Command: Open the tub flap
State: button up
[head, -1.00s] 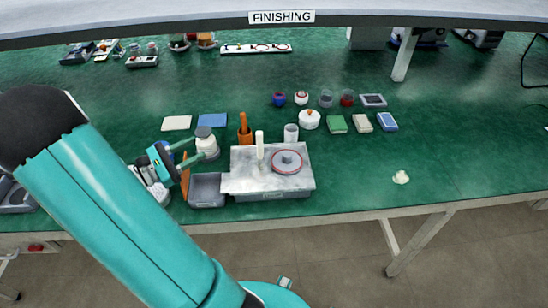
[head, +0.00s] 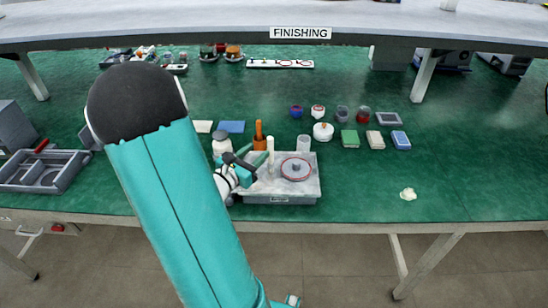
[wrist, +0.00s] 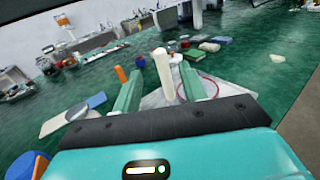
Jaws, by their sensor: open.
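A grey labelled tub (head: 282,199) stands near the bench's front edge. A pale flat top (head: 312,180) lies level over it; I cannot tell its flap apart for certain. A white upright post (head: 270,146) rises at the top's left side, and a grey disc with a red ring (head: 296,170) lies to its right. My gripper (head: 249,168) is open just left of the post. In the wrist view the post (wrist: 163,68) appears between the two green fingers, with no clear contact. My arm and gripper hide the area left of the tub.
An orange-handled holder (head: 259,138), a clear cup (head: 303,142) and a white jar (head: 221,146) stand behind. A white lidded pot (head: 323,132) and coloured blocks (head: 350,139) sit back right. A divided grey tray (head: 45,172) lies left. The right front bench is mostly clear.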

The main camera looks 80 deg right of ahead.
aim_at(268, 142)
jog(key=x, duration=0.3)
jog(key=shift+d, duration=0.3)
jog(key=shift+x, duration=2.15)
jog(key=shift+s+f, duration=0.1)
jog(key=shift+s, duration=0.05)
jog(key=shift+c, duration=0.2)
grip_shut()
